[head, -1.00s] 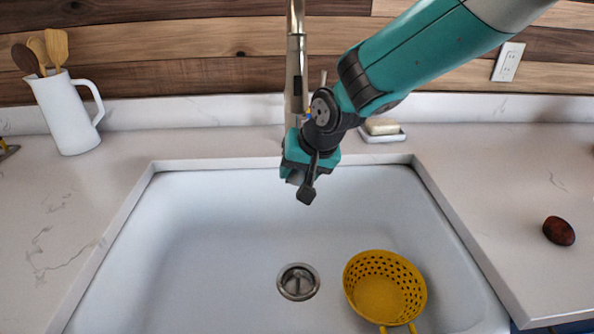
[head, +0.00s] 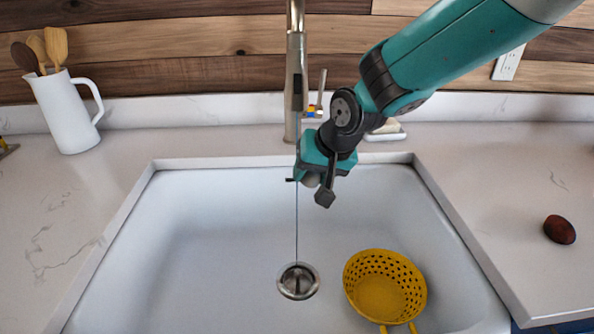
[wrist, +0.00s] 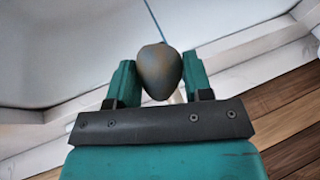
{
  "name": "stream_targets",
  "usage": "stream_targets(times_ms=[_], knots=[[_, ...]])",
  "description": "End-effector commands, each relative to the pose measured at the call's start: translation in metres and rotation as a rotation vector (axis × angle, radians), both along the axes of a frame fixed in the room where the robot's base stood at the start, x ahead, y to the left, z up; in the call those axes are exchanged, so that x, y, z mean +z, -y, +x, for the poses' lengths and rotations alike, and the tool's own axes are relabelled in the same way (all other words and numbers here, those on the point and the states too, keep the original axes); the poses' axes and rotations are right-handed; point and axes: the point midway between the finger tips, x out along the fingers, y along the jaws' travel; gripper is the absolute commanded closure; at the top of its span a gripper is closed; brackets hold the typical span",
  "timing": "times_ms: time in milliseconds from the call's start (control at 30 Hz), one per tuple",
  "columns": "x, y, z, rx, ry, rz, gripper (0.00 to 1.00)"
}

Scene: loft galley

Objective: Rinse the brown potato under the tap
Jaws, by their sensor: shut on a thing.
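My gripper (head: 312,184) is over the back of the white sink, just right of the tap's water line. It is shut on a brown-grey rounded potato (wrist: 160,72), which shows between both fingers in the wrist view. In the head view only a small part of the potato (head: 309,180) shows. The metal tap (head: 296,75) stands behind the sink. A thin blue stream of water (head: 297,225) falls from it to the drain. In the wrist view the stream (wrist: 153,17) reaches the potato's outline; I cannot tell whether it touches.
A yellow colander (head: 383,295) sits in the sink (head: 215,230), right of the drain (head: 298,281). A dark reddish oval item (head: 559,229) lies on the right counter. A white jug (head: 66,115) with wooden utensils stands at left. A soap dish (head: 386,136) is behind my arm.

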Motion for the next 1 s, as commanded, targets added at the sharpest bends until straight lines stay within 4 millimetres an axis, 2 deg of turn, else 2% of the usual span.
stream_targets(times_ms=[600,1000], knots=[[0.000,0.033,-0.038,0.001,0.000,0.001,0.78],[0.000,0.035,-0.040,0.001,0.001,0.001,0.78]])
